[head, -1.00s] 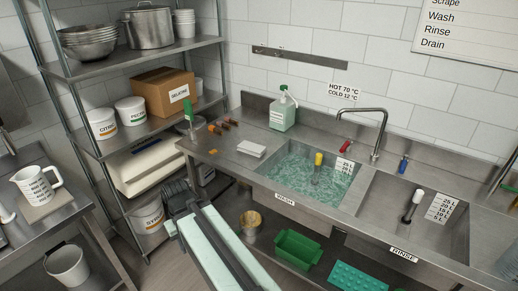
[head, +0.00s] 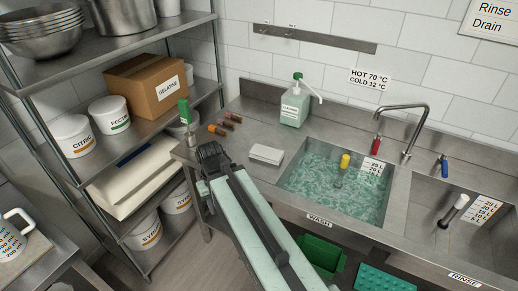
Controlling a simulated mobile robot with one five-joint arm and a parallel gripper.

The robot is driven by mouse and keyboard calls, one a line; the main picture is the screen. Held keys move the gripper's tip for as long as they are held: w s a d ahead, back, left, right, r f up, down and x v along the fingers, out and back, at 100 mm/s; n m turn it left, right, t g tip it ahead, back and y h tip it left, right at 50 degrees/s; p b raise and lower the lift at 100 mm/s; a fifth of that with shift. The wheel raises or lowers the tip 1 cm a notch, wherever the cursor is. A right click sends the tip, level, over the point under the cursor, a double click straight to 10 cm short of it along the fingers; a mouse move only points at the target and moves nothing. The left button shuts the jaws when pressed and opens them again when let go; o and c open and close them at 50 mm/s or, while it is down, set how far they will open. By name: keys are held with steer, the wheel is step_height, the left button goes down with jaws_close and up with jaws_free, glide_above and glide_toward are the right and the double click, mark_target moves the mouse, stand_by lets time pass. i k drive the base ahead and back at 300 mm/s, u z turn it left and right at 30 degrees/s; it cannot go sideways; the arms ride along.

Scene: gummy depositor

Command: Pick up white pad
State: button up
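The white pad (head: 266,154) lies flat on the steel counter, just left of the wash basin, with its top and front edges in plain view. It looks like a small stack or block. My gripper (head: 209,153) is at the end of my pale green arm, at the counter's left front corner. It is left of the pad and apart from it. Its dark end is small and seen from behind, so I cannot tell whether the fingers are open.
The wash basin (head: 335,185) holds water and a yellow-topped tool. A soap bottle (head: 294,106) stands at the back. A shelf rack (head: 140,125) is at left.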

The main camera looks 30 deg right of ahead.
mark_target(267, 154)
steer(key=u, duration=0.4)
steer(key=i, duration=1.1)
steer(key=u, duration=1.05)
